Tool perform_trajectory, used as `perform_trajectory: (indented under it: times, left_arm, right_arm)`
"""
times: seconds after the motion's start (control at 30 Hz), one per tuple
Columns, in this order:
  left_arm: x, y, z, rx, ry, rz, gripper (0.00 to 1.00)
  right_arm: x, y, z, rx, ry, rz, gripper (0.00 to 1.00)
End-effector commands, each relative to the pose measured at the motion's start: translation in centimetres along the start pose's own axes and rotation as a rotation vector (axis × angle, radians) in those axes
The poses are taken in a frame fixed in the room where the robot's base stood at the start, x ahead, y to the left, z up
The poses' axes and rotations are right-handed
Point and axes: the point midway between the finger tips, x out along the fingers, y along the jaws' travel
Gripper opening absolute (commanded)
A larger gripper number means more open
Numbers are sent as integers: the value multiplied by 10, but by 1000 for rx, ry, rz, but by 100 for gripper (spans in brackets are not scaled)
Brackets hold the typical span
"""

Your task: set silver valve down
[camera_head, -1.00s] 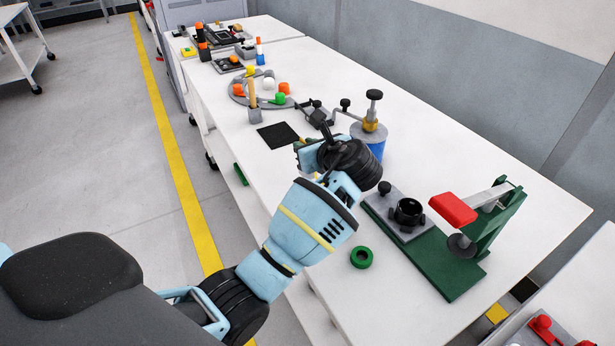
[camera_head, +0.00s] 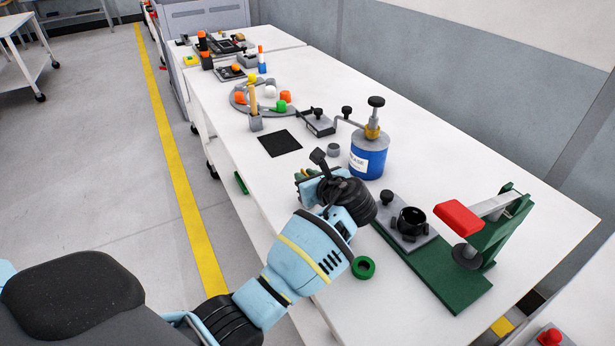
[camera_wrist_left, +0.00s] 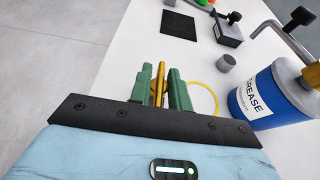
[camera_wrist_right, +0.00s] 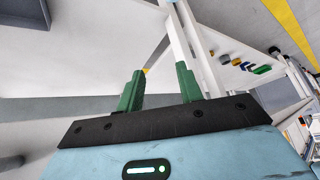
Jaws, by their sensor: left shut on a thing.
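My left gripper (camera_wrist_left: 160,75) is shut on a thin brass-coloured piece (camera_wrist_left: 160,88) that stands up between its green fingers. I see no silver on the part that shows, so I cannot tell if it is the silver valve. In the head view the left gripper (camera_head: 306,178) is low over the white table, left of the blue grease can (camera_head: 367,160), and its own wrist hides most of the held piece. My right gripper (camera_wrist_right: 160,82) has its fingers apart with nothing between them, away from the table top.
A small grey cylinder (camera_head: 333,149) stands beside the grease can. A black square mat (camera_head: 279,143) lies beyond the gripper. A green ring (camera_head: 363,267) and a green-based press (camera_head: 455,285) are nearer. A yellow ring outline (camera_wrist_left: 214,98) shows beside the fingers.

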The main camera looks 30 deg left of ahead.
Motion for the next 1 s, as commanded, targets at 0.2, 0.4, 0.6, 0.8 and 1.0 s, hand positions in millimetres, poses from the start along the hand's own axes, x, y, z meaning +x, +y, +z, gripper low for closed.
perform_trajectory:
  times: [0.2, 0.4, 0.6, 0.8, 1.0]
  left_arm:
    - [1, 0, -2, 1, 0, 0, 33]
    - [1, 0, -2, 1, 0, 0, 40]
    - [0, 0, 0, -1, 0, 0, 40]
    - [-28, -1, 2, -1, -1, -4, 40]
    - [-69, -1, 2, -2, 1, -4, 40]
  right_arm:
    - [0, 0, -2, -1, 3, 0, 36]
    - [0, 0, -2, -1, 3, 1, 36]
    - [0, 0, 0, 0, 1, 0, 36]
    - [-2, 0, -6, -2, 9, 1, 36]
    - [-6, 0, -10, -3, 16, 2, 36]
